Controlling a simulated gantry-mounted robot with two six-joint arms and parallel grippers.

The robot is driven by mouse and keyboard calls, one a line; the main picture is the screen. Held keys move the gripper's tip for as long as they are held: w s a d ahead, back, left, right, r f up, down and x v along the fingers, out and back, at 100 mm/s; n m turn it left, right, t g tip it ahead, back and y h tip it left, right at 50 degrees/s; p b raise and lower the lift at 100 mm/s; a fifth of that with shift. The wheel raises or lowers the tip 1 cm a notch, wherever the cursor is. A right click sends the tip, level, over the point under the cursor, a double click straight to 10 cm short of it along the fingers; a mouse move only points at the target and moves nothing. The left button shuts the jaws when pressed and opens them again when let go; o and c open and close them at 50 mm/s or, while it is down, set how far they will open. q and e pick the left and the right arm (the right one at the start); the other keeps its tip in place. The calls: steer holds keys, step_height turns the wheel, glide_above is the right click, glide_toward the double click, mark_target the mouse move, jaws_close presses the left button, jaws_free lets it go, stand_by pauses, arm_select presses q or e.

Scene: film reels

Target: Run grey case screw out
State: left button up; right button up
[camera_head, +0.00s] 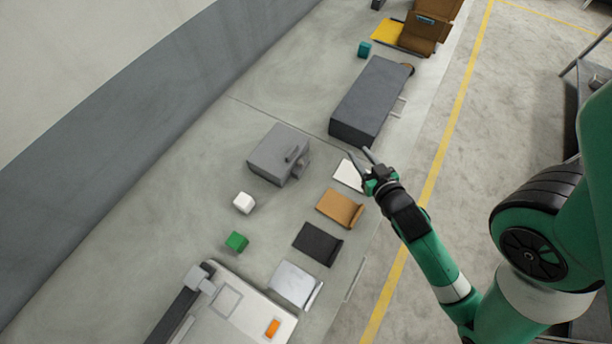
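A grey case (273,150) with a small dark handle on top sits on the grey bench at the middle of the head view. A small grey knob-like part (303,166) sticks out on its right side; I cannot tell for sure that it is the screw. My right gripper (359,152) is to the right of the case, apart from it, above the bench near a white pad (346,174). Its two fingers are spread, with nothing seen between them. My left gripper is not in view.
A long dark grey box (370,98) stands behind the gripper. Tan (338,207), black (318,243) and light grey (292,284) pads line the bench's right edge. White (243,203) and green (236,241) blocks lie left of them. A pale machine (225,300) is at the bottom.

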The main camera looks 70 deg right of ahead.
mark_target(303, 165)
steer(key=w+a+f+n+t+y, duration=0.1)
steer(key=a, duration=0.2)
steer(key=w+a+f+n+t+y, duration=0.1)
steer(key=w+a, duration=0.1)
steer(key=a, duration=0.1)
steer(key=w+a+f+n+y+b, duration=0.1)
steer(key=a+y, duration=0.1)
steer(key=a, duration=0.1)
steer(key=shift+w+a+n+t, duration=0.25)
steer(key=shift+w+n+t, duration=0.05)
steer(key=shift+n+t, duration=0.1)
steer(key=shift+w+a, duration=0.1)
steer(key=shift+w, duration=0.25)
steer(key=b+x, duration=0.2)
steer(key=x, duration=0.9)
steer(key=shift+w, duration=0.1)
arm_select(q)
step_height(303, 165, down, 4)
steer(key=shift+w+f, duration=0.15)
arm_select(e)
jaws_close()
